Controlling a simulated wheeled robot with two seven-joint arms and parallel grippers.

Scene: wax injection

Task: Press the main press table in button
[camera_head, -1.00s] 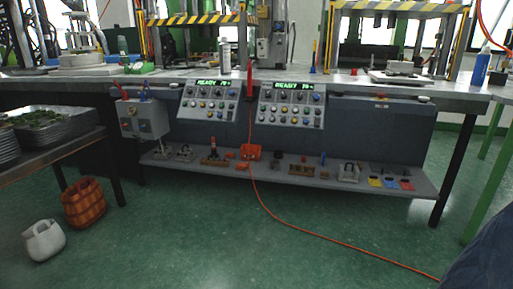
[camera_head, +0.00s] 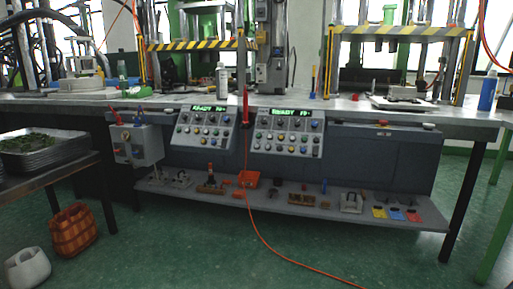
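Two control panels with coloured buttons and green displays hang on the front of the long workbench. The left panel (camera_head: 205,128) and the right panel (camera_head: 286,133) stand side by side near the middle. Each carries several rows of small knobs and buttons; their labels are too small to read, so I cannot tell which is the main press table in button. Two presses with yellow-black striped bars stand on the bench, the left press (camera_head: 196,45) and the right press (camera_head: 400,31). Neither of my grippers shows.
A grey switch box (camera_head: 138,145) hangs left of the panels. A low shelf (camera_head: 390,222) under the bench holds small tools. An orange cable (camera_head: 258,236) crosses the green floor. A side table with trays (camera_head: 45,150) and baskets (camera_head: 74,230) stand at left. The floor ahead is mostly clear.

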